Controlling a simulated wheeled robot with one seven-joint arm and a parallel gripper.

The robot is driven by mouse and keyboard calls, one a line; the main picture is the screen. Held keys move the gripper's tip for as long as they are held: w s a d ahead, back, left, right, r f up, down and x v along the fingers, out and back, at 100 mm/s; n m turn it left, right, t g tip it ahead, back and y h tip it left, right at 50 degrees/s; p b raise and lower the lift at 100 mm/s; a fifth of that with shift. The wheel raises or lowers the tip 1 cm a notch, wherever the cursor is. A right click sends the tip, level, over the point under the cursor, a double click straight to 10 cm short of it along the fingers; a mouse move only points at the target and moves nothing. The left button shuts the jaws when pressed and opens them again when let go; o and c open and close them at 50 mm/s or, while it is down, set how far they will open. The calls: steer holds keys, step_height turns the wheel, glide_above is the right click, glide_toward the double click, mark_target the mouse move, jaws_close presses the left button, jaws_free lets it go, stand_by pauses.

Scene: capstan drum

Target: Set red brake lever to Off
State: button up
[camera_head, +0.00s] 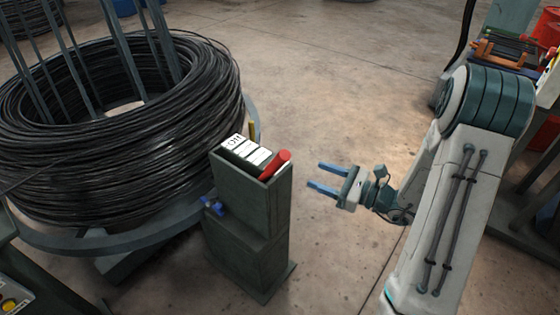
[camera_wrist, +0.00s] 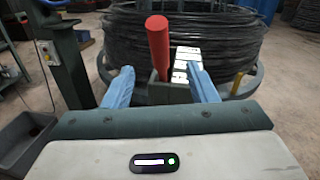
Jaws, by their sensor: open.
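The red brake lever (camera_head: 275,164) sits at the right end of a white label plate (camera_head: 246,149) on top of a dark green pedestal box (camera_head: 250,220). "Off" is readable at the plate's far left end in the head view. In the wrist view the red lever (camera_wrist: 158,48) stands up ahead of my fingers, with the label plate (camera_wrist: 187,64) to its right. My gripper (camera_head: 316,178) is open and empty, to the right of the lever and apart from it. In the wrist view its blue fingers (camera_wrist: 158,88) lie on either side of the lever's line.
A large coil of black wire (camera_head: 110,130) on a round grey stand fills the left, close behind the pedestal. A small blue knob (camera_head: 211,205) is on the pedestal's left side. A cluttered bench (camera_head: 505,60) stands at right. The floor between is clear.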

mark_target(279, 161)
steer(key=p+x, duration=0.1)
steer(key=x, duration=1.2)
steer(key=shift+s, duration=0.1)
steer(key=shift+c, duration=0.3)
